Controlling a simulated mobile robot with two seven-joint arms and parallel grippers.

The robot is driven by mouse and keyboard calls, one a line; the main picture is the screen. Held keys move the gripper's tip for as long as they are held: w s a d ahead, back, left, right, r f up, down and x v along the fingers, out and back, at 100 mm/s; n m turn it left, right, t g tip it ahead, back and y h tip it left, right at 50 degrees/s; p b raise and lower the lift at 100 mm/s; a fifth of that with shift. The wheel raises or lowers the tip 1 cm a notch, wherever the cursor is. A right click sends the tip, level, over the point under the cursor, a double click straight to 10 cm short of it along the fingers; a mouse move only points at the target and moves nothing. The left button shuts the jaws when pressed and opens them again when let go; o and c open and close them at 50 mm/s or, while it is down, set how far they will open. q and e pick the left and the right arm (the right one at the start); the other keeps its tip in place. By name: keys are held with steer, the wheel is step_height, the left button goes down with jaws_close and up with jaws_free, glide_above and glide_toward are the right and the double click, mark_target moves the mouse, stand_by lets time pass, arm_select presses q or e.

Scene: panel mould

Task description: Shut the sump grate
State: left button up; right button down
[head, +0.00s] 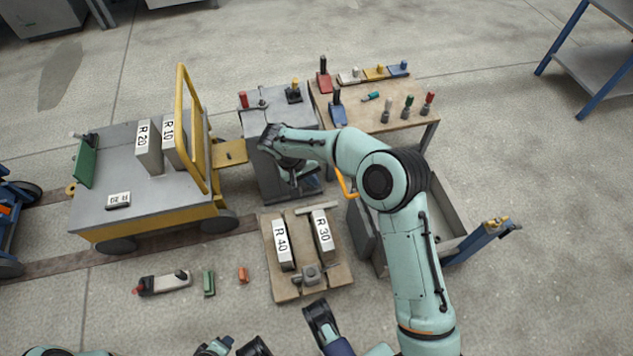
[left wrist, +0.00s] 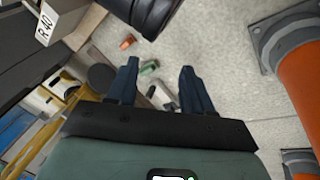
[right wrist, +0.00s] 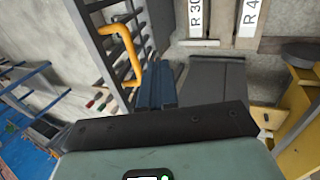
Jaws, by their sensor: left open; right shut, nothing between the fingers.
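The sump is a grey box (head: 455,210) right of the pallet, and its inside shows beyond my right arm. The dark barred grate (right wrist: 100,12) with a bent yellow handle (right wrist: 131,48) is in the right wrist view. In the head view the handle (head: 343,183) peeks out left of my arm; the grate seems raised at the box's left side, mostly hidden. My right gripper (head: 293,177) is shut and empty, left of the handle; its fingers (right wrist: 155,88) appear close beside it, contact unclear. My left gripper (left wrist: 158,85) is open and empty, over the floor.
A pallet (head: 290,292) holds panels R 40 (head: 281,245) and R 30 (head: 322,230). A yellow-sided cart (head: 110,205) stands left, a grey cabinet (head: 258,122) and wooden bench (head: 375,115) behind. Small green (head: 209,283) and orange (head: 243,274) pieces lie on the floor.

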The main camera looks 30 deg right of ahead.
arm_select(q)
steer(key=shift+g, duration=0.5)
steer(key=shift+s+a+f+b, duration=0.2)
steer(key=shift+s+f+b, duration=0.3)
steer(key=shift+s+f, duration=0.3)
steer(key=shift+s+a+f+b, duration=0.2)
steer(key=shift+s+f+b, duration=0.35)
steer(key=shift+f, duration=0.45)
arm_select(e)
steer(key=s+d+f, duration=0.2)
steer(key=d+f, duration=0.4)
steer(key=f, duration=0.1)
steer(key=shift+d, duration=0.3)
steer(key=shift+f, duration=0.1)
